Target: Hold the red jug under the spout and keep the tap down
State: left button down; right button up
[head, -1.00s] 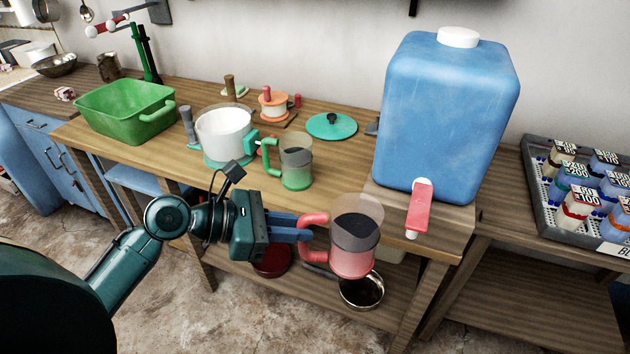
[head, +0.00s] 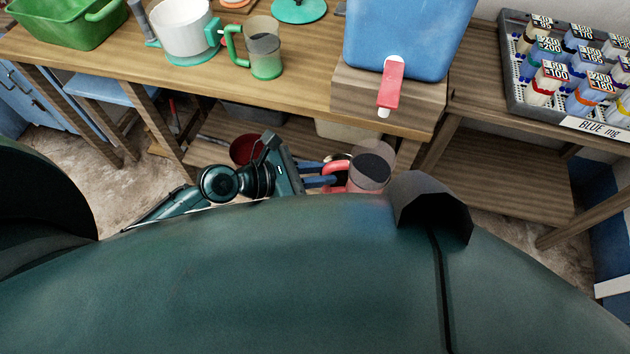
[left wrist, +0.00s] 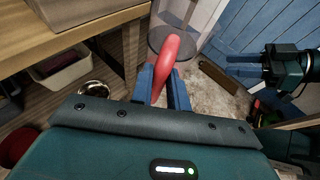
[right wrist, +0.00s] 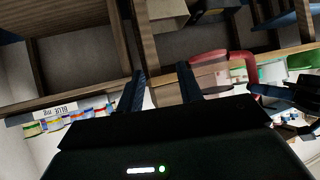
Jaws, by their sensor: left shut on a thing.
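The red jug (head: 371,172) has a clear upper wall, a dark inside and a red handle. My left gripper (head: 325,176) is shut on that handle, which also shows in the left wrist view (left wrist: 166,58). The jug is below the bench edge, lower than and a little left of the spout, apart from it. The blue tank (head: 410,35) has a red tap lever (head: 391,84) with a white spout tip (head: 384,112) below. My right gripper is open and empty in the right wrist view (right wrist: 160,90). My own body hides the jug's lower part.
On the bench (head: 300,100) stand a green-handled jug (head: 264,48), a white pot (head: 184,28) and a green tub (head: 68,22). A rack of bottles (head: 520,95) stands to the right. A red bowl (head: 244,149) is on the lower shelf. The space in front of the tap is clear.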

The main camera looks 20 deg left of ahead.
pick_arm(q)
jog(key=w+b, duration=0.1)
jog(key=w, duration=0.7)
jog(key=shift+w+b, duration=0.2)
jog(key=shift+b, duration=0.1)
pick_arm(e)
jog(key=shift+s+a+f, duration=0.1)
jog(key=shift+a+f, duration=0.1)
jog(key=shift+a, duration=0.1)
jog(key=shift+a+r, duration=0.1)
jog(key=shift+r, duration=0.1)
pick_arm(q)
jog(key=shift+p, duration=0.45)
pick_arm(e)
jog(key=shift+r, duration=0.4)
pick_arm(q)
jog(key=shift+r, duration=0.1)
pick_arm(e)
jog(key=shift+r, duration=0.15)
pick_arm(q)
jog(key=shift+p, duration=0.45)
pick_arm(e)
jog(key=shift+r, duration=0.3)
jog(key=shift+f, duration=0.1)
dwell(0.4)
